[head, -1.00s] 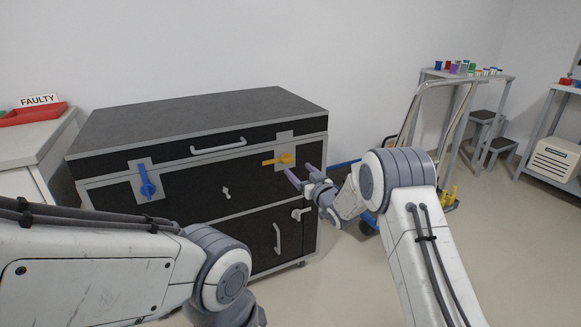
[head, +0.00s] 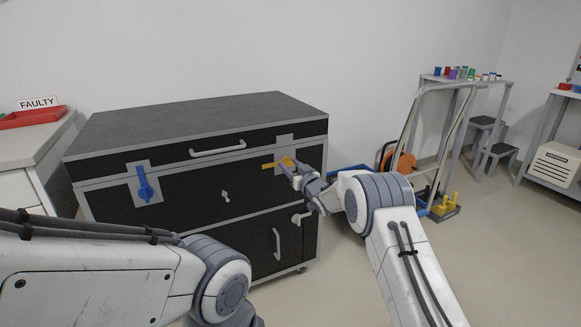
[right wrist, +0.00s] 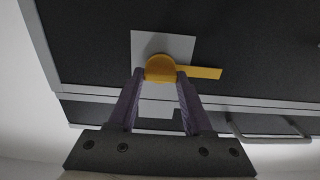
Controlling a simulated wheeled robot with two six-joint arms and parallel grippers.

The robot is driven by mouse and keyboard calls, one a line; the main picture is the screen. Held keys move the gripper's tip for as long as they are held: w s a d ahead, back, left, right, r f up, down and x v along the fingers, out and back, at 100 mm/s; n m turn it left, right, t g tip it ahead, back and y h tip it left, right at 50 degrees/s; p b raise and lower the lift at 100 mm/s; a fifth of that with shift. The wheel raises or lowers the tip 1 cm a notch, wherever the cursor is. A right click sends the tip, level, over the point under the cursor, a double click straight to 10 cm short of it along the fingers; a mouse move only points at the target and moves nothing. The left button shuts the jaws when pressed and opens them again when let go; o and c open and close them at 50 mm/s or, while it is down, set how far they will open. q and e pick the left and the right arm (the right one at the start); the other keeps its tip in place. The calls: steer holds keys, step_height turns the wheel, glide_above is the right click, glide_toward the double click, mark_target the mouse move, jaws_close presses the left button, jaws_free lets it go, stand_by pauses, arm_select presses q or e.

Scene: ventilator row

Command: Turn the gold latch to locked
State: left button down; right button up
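The gold latch (head: 268,166) is on the upper right of the black case's front, with its lever pointing left and level in the head view. In the right wrist view the latch (right wrist: 160,68) shows its round hub on a pale plate, its lever pointing right. My right gripper (head: 286,165) is at the latch. In the right wrist view its two fingers (right wrist: 160,75) are apart, one on each side of the hub; whether they touch it is hard to tell. My left arm crosses the lower left, its gripper out of view.
The black case (head: 200,118) also has a blue latch (head: 145,184), pointing down, and pale handles (head: 218,148). A cabinet with a red tray (head: 32,117) and FAULTY sign stands left. A trolley (head: 412,130) stands right, with clear floor in front.

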jaws_close()
stand_by(1.1)
